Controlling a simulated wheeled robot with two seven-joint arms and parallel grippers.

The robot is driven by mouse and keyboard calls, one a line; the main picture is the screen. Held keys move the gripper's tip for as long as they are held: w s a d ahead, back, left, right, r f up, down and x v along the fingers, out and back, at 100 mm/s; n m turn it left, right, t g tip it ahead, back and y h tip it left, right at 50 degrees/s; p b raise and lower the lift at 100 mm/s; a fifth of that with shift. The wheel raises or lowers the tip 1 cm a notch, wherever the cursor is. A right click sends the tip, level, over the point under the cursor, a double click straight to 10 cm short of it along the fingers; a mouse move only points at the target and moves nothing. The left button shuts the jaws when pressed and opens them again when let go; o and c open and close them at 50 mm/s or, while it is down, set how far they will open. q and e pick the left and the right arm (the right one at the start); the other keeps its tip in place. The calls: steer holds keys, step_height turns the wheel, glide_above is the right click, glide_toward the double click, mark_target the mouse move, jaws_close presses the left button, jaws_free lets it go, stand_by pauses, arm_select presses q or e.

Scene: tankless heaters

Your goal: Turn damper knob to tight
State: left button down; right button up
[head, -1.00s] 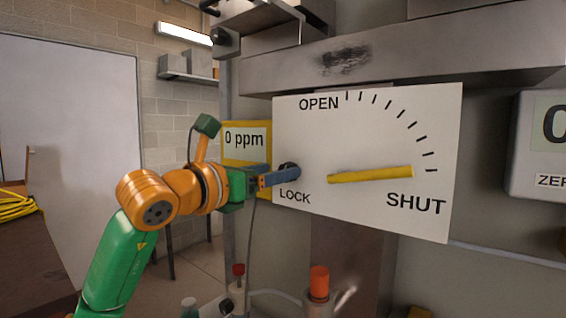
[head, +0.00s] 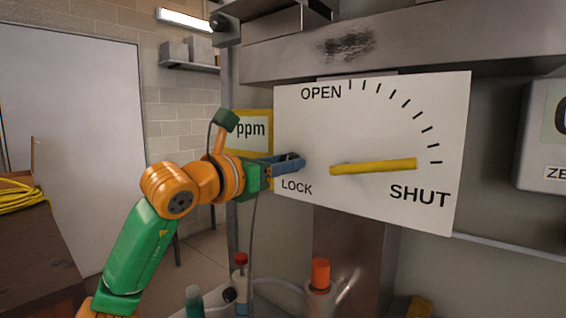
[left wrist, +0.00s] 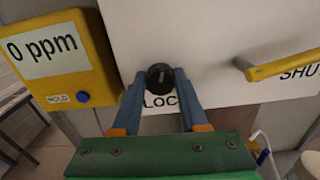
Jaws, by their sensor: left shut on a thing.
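The black damper knob (left wrist: 160,76) sits on the white dial plate (head: 375,115), just above the word LOCK. A light line shows on its face in the left wrist view. My left gripper (head: 292,163) is shut on the knob, with one blue finger on each side of it; its fingertips also show in the left wrist view (left wrist: 158,80). In the head view the fingers hide most of the knob. The yellow damper lever (head: 374,167) lies nearly level, its free end below the last tick near SHUT. My right gripper is not in view.
A yellow gas meter reading ppm (left wrist: 58,60) stands close to the left of the plate. Below are an orange-capped fitting (head: 320,272) and a red-topped valve (head: 241,259). A grey display box (head: 543,135) is at right.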

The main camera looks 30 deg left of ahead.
arm_select(q)
steer(key=shift+d+f+m+p, duration=0.1)
steer(key=shift+m+p, duration=0.85)
steer(key=shift+m, duration=3.85)
steer(key=shift+d+m+p, duration=0.1)
steer(key=shift+m+p, duration=0.8)
steer(key=shift+m, duration=3.9)
steer(key=c, duration=0.6)
jaws_free()
steer(key=shift+o, duration=0.8)
steer(key=shift+w+f, duration=0.1)
steer(key=shift+w, duration=0.05)
